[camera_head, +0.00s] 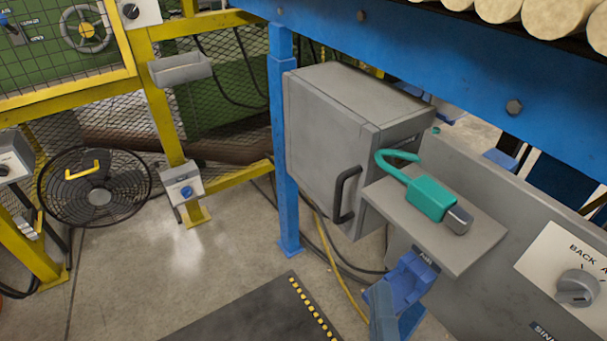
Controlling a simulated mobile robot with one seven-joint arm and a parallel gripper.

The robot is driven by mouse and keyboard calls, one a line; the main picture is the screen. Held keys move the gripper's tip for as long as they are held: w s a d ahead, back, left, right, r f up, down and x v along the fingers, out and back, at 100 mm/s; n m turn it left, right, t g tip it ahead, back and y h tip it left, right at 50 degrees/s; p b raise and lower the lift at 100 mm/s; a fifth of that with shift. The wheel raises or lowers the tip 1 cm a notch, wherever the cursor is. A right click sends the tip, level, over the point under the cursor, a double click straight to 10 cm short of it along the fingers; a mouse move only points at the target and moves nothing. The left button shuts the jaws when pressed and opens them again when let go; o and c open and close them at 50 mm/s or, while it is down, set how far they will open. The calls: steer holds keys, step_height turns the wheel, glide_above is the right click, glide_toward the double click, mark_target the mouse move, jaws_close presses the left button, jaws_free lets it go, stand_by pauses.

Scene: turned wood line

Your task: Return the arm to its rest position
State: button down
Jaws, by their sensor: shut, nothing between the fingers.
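My arm and my gripper do not show in the head camera view, so I cannot see their pose. No part that I can clearly tell as mine is in the picture.
A teal padlock-like piece with a hooked shackle (430,198) lies on a grey shelf (478,258). Beside it is a shut grey cabinet (325,140). A blue angular part (408,280) sits below. A knob panel (577,290) is at right, a fan (97,187) at left. Open floor (190,260) lies left.

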steer(key=w+r+m+t+h+p, duration=0.1)
steer(key=w+r+m+t+h, duration=0.15)
steer(key=r+m, duration=0.65)
steer(key=w+r+m+t+h+p, duration=0.1)
steer(key=w+r+m+h, duration=0.4)
steer(key=r, duration=0.8)
steer(key=s+a+r+t+y, duration=0.15)
steer(key=a+r+y, duration=0.25)
steer(key=r, duration=0.4)
steer(key=s+a+r+t+y, duration=0.15)
steer(key=a+r+y, duration=0.25)
steer(key=r, duration=0.5)
step_height(320, 180, up, 38)
steer(key=p, duration=3.8)
steer(key=shift+w+m+p, duration=0.3)
steer(key=shift+w+p, duration=0.1)
steer(key=shift+w, duration=0.05)
steer(key=shift+d+f+t, duration=0.1)
steer(key=shift+d+t, duration=0.05)
steer(key=shift+t, duration=0.1)
